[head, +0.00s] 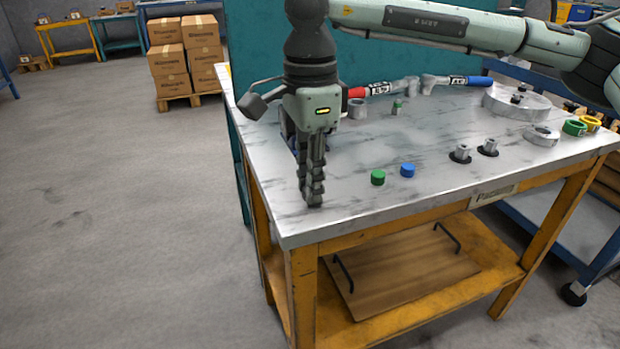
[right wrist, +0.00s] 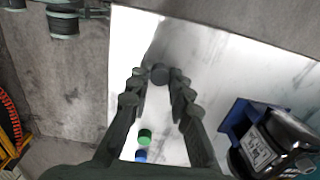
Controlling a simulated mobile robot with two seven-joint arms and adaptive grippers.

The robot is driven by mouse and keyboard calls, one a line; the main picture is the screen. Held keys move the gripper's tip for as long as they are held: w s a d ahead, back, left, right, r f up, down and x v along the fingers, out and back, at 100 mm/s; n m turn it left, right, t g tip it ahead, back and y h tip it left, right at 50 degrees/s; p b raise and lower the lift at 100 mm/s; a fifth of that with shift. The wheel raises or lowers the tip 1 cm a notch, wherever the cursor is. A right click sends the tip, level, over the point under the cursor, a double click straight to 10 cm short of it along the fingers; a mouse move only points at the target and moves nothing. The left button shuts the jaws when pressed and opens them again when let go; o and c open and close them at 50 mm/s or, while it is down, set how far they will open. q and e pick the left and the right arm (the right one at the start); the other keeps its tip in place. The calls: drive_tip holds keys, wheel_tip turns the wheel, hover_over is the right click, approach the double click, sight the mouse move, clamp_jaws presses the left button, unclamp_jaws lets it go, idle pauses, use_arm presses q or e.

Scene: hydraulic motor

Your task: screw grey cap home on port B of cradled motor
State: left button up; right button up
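My right gripper (head: 314,198) points straight down near the table's front left corner. In the right wrist view, a dark grey round cap (right wrist: 160,74) lies between the fingertips. The gap on either side is too small to tell whether they touch it. In the head view the fingers hide the cap. The black motor (right wrist: 284,132) with a white label sits in a blue cradle (right wrist: 236,117) at the lower right of the right wrist view. In the head view it is mostly hidden behind the gripper. I cannot make out port B. My left gripper is not in view.
A green cap (head: 378,177) and a blue cap (head: 407,170) stand on the table (head: 350,205) right of the gripper. Two grey fittings (head: 461,153) are farther right, with a round grey plate (head: 517,103) and rings behind.

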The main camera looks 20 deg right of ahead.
clamp_jaws()
drive_tip(key=shift+r+p, duration=1.6)
drive_tip(key=shift+r, duration=1.4)
